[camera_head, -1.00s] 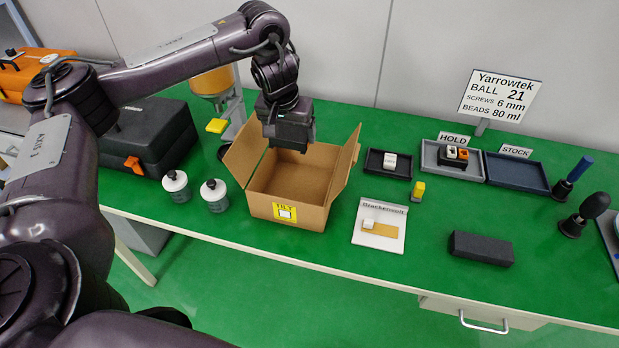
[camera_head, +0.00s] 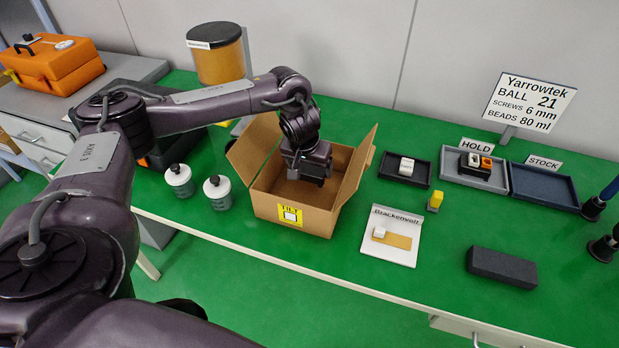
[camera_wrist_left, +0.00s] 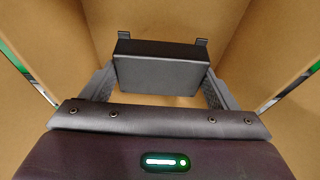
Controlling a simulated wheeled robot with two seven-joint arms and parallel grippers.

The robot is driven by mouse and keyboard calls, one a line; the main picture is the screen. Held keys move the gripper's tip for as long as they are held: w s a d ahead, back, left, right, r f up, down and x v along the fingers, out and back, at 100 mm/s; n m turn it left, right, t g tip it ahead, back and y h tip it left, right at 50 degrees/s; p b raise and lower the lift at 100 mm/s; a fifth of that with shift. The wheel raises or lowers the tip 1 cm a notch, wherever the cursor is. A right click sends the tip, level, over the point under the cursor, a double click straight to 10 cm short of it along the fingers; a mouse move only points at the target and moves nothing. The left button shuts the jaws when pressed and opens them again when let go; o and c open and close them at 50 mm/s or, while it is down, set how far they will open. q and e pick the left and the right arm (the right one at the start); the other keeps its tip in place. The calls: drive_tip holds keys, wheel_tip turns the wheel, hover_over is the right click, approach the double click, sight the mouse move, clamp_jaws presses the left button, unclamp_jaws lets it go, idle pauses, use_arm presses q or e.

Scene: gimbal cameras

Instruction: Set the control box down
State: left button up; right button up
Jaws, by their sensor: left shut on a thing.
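The control box (camera_wrist_left: 160,72), a dark grey block with two small tabs at its far edge, sits between the fingers of my left gripper (camera_wrist_left: 160,88) in the left wrist view. My left gripper (camera_head: 308,176) is shut on it. In the head view the gripper is down inside the open cardboard carton (camera_head: 321,217), which has a yellow label on its front. Cardboard walls surround the box in the wrist view. I cannot tell whether the box touches the carton's floor.
The carton's side flaps (camera_head: 357,168) stand outward.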

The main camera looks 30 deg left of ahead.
sight(310, 178)
use_arm(q)
drive_tip(key=shift+f, duration=0.35)
wheel_tip(310, 178, down, 4)
drive_tip(key=shift+r, duration=0.25)
drive_tip(key=shift+f, duration=0.2)
use_arm(e)
drive_tip(key=shift+s, duration=0.5)
use_arm(q)
drive_tip(key=o, duration=1)
drive_tip(key=shift+f, duration=0.1)
use_arm(e)
drive_tip(key=shift+a, duration=0.1)
